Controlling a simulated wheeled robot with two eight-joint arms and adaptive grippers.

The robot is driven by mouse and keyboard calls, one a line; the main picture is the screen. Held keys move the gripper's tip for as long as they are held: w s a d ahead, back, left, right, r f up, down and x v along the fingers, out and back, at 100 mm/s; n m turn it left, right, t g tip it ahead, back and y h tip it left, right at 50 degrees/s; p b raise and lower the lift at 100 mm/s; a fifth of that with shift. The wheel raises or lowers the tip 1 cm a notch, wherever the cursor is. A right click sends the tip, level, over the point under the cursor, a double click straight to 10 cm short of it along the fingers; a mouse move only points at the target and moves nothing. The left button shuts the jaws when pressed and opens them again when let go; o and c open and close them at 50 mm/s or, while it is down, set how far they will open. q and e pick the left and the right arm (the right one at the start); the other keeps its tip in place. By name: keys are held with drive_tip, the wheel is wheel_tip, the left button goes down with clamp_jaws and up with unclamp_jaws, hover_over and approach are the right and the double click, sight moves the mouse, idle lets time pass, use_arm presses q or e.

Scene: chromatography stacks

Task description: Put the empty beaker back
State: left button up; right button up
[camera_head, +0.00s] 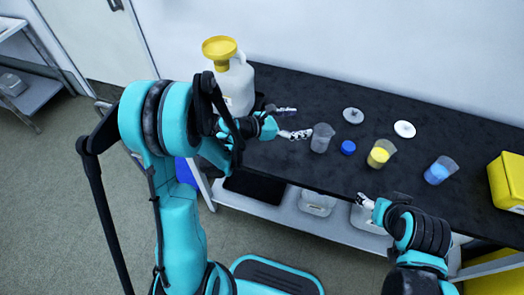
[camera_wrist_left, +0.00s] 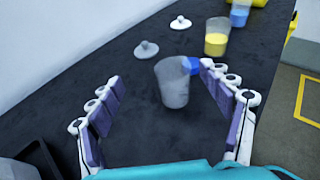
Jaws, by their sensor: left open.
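The empty beaker (camera_head: 321,138) is clear grey and stands upright on the black bench top, left of a small blue cap. My left gripper (camera_head: 291,122) is just left of it in the head view, with its jaws apart. In the left wrist view the beaker (camera_wrist_left: 173,82) shows ahead, between the open fingers (camera_wrist_left: 160,105) and near the right fingertip. I cannot tell whether any finger touches it. My right gripper (camera_head: 366,199) is at the bench's front edge, seen from behind; its finger opening is unclear.
A beaker with yellow content (camera_head: 379,155) and one with blue content (camera_head: 437,172) stand to the right. Two lids, grey (camera_head: 353,115) and white (camera_head: 404,129), lie behind. A white jug with a yellow funnel (camera_head: 236,82) stands left, and a yellow bin (camera_head: 508,182) far right.

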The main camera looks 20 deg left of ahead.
use_arm(q)
drive_tip(key=w+a+r+n+t+y, duration=0.1)
drive_tip(key=a+r+n+t+y, duration=0.35)
drive_tip(key=r+n, duration=0.6)
drive_tip(key=w+a+r+n+t+y, duration=0.1)
drive_tip(key=a+r+n+t+y, duration=0.35)
drive_tip(key=r+n, duration=0.6)
drive_tip(key=s+a+f+n+g+y, duration=0.5)
drive_tip(key=s+a+n, duration=0.3)
drive_tip(key=n, duration=0.7)
drive_tip(key=s+d+f+n+g+h, duration=0.1)
drive_tip(key=s+d+f+n+g, duration=0.2)
drive_tip(key=s, duration=0.5)
drive_tip(key=s+d+f+n+g+h, duration=0.2)
drive_tip(key=s+d+f+n, duration=0.3)
drive_tip(key=s+f, duration=0.3)
drive_tip(key=shift+s+f+n+g, duration=0.2)
drive_tip(key=shift+s+n+g, duration=0.25)
drive_tip(key=shift+g, duration=0.45)
